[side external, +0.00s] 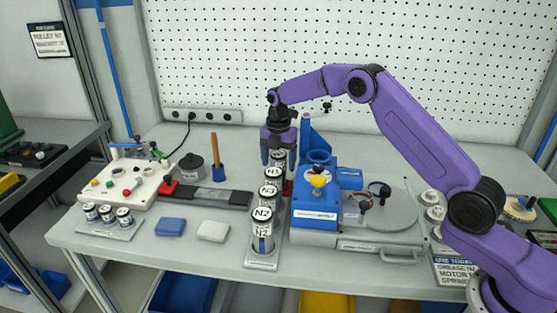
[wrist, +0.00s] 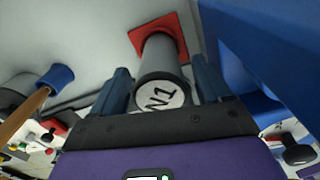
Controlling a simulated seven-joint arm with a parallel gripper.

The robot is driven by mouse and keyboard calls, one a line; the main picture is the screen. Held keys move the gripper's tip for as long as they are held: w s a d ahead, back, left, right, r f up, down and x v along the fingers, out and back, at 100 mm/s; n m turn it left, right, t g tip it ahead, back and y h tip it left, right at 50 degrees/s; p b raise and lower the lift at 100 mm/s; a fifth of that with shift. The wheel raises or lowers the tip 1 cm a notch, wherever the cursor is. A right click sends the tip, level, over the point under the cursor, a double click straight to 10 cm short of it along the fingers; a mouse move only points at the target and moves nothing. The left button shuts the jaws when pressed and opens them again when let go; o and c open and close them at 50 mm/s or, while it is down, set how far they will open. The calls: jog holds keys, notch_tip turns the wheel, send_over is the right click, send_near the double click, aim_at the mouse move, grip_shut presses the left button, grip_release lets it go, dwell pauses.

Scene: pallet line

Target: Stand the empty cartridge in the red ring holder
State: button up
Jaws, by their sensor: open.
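A grey cartridge with a white end cap marked N1 (wrist: 162,92) stands between my fingers in the wrist view. Its far end meets a red square base, the red ring holder (wrist: 146,32); a bit of red also shows in the side view (side external: 288,187). The cartridge looks upright and seated there, though the ring itself is hidden. My gripper (side external: 279,156) points down at the back of the cartridge row. It is open, with one blue-grey finger on each side of the cartridge; in the wrist view it frames the cap (wrist: 163,88). I cannot tell whether the fingers touch it.
Several N2-type cartridges (side external: 263,238) stand in a row on a white rack (side external: 262,262) in front. A blue fixture (side external: 317,190) rises close on the right. A dark rail (side external: 220,196) and a blue cup with a wooden handle (side external: 218,173) are left.

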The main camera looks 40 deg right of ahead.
jog(key=shift+r, duration=0.1)
notch_tip(320, 180, up, 12)
jog(key=shift+f, duration=0.1)
jog(key=s+a+r+m, duration=0.25)
jog(key=s+a, duration=0.25)
jog(key=s, duration=0.6)
jog(key=s+a+r+m, duration=0.1)
jog(key=s+a+m, duration=0.3)
jog(key=s, duration=0.6)
jog(key=s+d+f+m, duration=0.1)
jog(key=s+d+m, duration=0.1)
jog(key=s, duration=0.6)
jog(key=s+d+f+m, duration=0.1)
jog(key=s+d+f, duration=0.1)
jog(key=s, duration=0.7)
jog(key=s+d+f+m, duration=0.2)
jog(key=s+d, duration=0.2)
jog(key=s, duration=0.5)
jog(key=shift+s+d+m, duration=0.2)
jog(key=shift+d+m, duration=0.05)
jog(key=shift+m, duration=0.1)
